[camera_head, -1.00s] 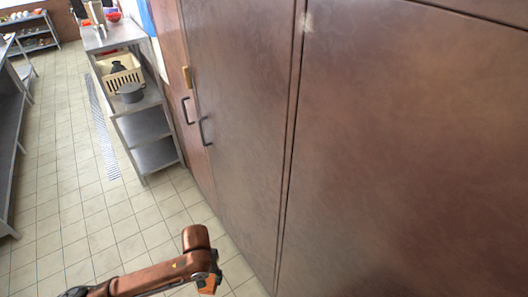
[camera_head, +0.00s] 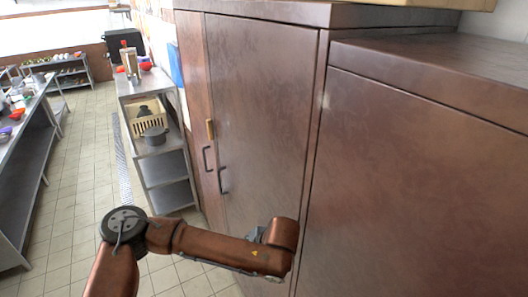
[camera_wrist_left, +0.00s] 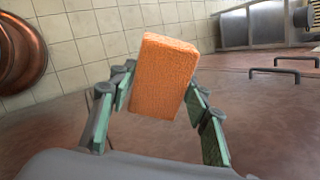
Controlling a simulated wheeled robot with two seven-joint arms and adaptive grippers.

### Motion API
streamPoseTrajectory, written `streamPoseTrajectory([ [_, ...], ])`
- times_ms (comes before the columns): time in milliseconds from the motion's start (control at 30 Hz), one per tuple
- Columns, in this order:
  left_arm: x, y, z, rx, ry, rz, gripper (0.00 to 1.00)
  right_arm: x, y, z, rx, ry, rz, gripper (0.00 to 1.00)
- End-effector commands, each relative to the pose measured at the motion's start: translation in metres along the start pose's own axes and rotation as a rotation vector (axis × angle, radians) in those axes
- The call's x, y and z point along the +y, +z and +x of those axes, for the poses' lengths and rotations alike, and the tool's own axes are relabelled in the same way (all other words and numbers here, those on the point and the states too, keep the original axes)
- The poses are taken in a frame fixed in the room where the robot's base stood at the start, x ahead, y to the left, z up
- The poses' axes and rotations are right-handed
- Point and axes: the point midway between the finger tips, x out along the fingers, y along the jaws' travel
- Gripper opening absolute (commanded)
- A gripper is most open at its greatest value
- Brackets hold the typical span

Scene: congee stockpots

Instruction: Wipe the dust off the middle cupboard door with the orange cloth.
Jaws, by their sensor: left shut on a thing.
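The middle cupboard door (camera_head: 262,105) is a tall brown panel with a dark handle (camera_head: 222,180) on its left edge. Dull greyish streaks show on its face, and I cannot tell which are dust. A small pale patch (camera_head: 325,100) shows by the seam to its right. My left gripper (camera_wrist_left: 162,82) is shut on the orange cloth (camera_wrist_left: 166,62), a thick block between its green-padded fingers. In the head view my left wrist hides gripper and cloth, low in front of the door. The wrist view shows brown door surface (camera_wrist_left: 265,120) below the cloth; I cannot tell whether they touch.
A lower brown cabinet (camera_head: 430,170) stands close on the right. A narrower door (camera_head: 192,95) with its own handle is on the left. A metal shelf unit (camera_head: 165,165) with a crate (camera_head: 146,118) stands beyond. The tiled floor (camera_head: 80,200) at left is clear.

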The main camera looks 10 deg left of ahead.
Motion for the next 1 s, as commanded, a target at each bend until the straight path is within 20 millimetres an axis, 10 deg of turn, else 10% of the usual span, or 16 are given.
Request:
streamPoseTrajectory([
  [667,-0.081,0.027,-0.139,0.196,-0.666,0.617,0.25,0.002,-0.004,-0.023,0.003,0.002,-0.001,0.40],
  [1000,-0.129,0.066,-0.269,0.469,-1.199,0.904,0.25,0.006,-0.005,-0.043,0.003,0.005,-0.002,0.40],
])
